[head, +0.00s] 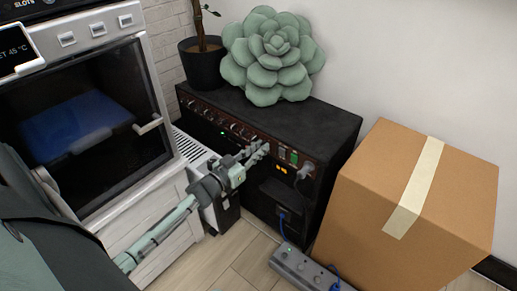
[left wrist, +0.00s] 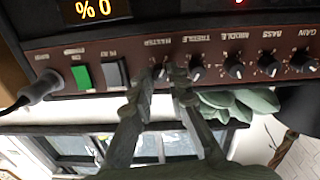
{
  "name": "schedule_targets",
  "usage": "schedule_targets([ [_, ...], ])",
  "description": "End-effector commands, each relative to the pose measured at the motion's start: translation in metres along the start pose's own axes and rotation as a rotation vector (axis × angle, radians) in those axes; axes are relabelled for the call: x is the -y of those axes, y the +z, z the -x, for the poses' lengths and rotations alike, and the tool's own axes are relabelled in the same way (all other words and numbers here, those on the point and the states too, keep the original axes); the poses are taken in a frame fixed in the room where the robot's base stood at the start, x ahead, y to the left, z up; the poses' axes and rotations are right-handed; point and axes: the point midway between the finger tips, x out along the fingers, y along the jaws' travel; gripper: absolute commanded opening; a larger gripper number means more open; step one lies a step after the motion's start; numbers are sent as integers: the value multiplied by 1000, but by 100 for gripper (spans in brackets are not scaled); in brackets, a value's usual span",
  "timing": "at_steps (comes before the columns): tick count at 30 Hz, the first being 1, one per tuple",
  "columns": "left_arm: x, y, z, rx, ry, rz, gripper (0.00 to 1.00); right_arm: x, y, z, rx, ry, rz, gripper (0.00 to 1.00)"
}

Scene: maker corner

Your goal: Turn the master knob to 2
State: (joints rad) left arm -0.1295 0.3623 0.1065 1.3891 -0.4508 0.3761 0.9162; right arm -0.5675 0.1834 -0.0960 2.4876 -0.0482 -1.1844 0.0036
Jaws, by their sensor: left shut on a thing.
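The black amplifier (head: 325,122) stands against the wall with its control panel facing me. In the left wrist view the panel is upside down, and the master knob (left wrist: 158,72) sits between my fingertips, beside the treble knob (left wrist: 196,73). My left gripper (head: 259,152) reaches the panel in the head view; in the wrist view its fingers (left wrist: 160,80) are shut on the master knob, partly hiding it. A display (left wrist: 93,10) shows 0 and a percent sign, upside down. The knob's exact pointer setting is hard to read. My right gripper is not in view.
A green switch (left wrist: 81,77) and a grey switch (left wrist: 115,73) sit beside the master knob, with a plugged cable (left wrist: 40,88) beyond. A cardboard box (head: 400,195) stands right of the amplifier. A succulent cushion (head: 272,58) and a plant pot (head: 203,68) are on top.

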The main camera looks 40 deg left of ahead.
Motion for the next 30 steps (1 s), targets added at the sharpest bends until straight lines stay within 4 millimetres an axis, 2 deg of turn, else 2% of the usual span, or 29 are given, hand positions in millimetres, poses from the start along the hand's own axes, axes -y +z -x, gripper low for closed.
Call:
schedule_targets([
  [8,0,-1,0,4,0,-158,0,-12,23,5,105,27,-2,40],
  [18,0,-1,0,13,-2,-474,0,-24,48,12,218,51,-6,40],
  [30,-1,-1,0,22,-3,-814,0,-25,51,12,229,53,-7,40],
])
